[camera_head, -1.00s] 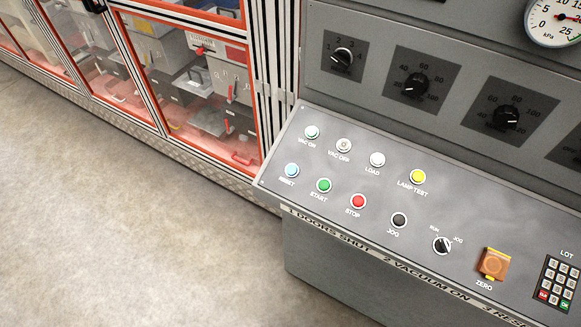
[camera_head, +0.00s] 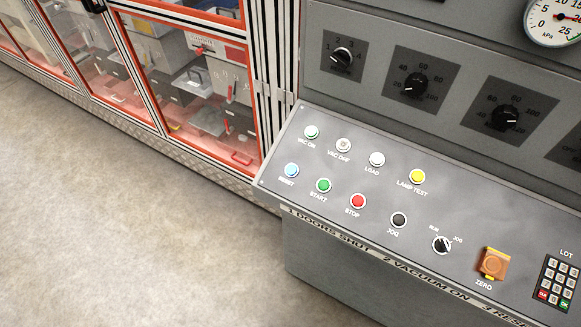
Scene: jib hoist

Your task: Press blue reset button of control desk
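The blue reset button (camera_head: 292,170) is a small round light-blue cap at the left end of the lower button row, with the label RESET under it. It sits on the sloped grey panel of the control desk (camera_head: 330,235). The green START button (camera_head: 323,185) is just to its right, then the red STOP button (camera_head: 358,201). The VAC ON button (camera_head: 312,132) is above it. Nothing covers the blue button. Neither of my grippers shows in this view.
A black JOG button (camera_head: 399,220), a selector switch (camera_head: 441,244), an orange ZERO cover (camera_head: 492,264) and a keypad (camera_head: 557,283) lie further right. Dials rise behind. A glazed enclosure with an orange frame (camera_head: 205,90) stands at the left. The floor (camera_head: 110,220) is clear.

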